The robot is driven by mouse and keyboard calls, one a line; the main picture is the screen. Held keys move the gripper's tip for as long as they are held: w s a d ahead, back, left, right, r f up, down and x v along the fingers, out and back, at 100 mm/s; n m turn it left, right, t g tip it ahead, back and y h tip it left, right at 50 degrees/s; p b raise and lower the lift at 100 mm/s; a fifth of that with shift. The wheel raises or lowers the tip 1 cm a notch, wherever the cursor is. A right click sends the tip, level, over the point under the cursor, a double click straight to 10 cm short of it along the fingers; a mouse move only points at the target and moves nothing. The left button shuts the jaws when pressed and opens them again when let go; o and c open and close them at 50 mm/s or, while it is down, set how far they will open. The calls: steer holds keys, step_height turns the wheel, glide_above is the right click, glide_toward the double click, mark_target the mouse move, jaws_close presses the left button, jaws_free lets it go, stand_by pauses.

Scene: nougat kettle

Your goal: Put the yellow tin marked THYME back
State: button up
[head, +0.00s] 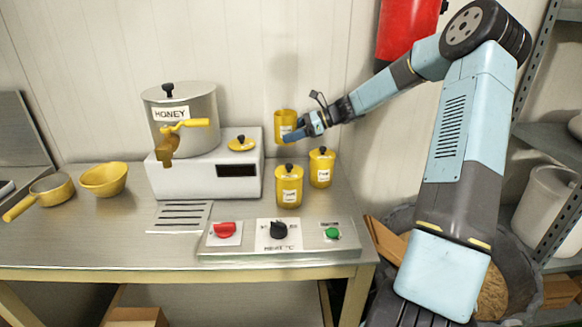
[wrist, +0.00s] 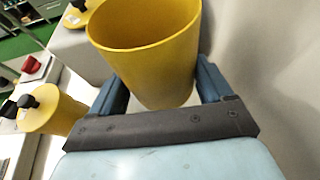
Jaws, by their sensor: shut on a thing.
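My gripper (head: 298,131) is shut on a yellow tin (head: 285,119), held upright in the air above the right part of the bench. This tin has no lid on it; in the wrist view its open mouth (wrist: 150,50) shows between my two fingers. It has a pale label whose word is too small to read. Two lidded yellow tins with black knobs stand below on the bench, one nearer (head: 289,187) and one farther right (head: 321,168). Their label words are also unreadable. A loose yellow lid (head: 242,144) lies on top of the white machine.
A large pot marked HONEY (head: 188,115) with a yellow tap sits on the white machine (head: 205,176). A control panel (head: 300,245) runs along the bench front. A yellow bowl (head: 104,179) and a yellow pan (head: 50,189) stand left. The wall is close behind the held tin.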

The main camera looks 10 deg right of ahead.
steer(key=shift+f, duration=5)
steer(key=o, duration=1.3)
steer(key=shift+f, duration=0.1)
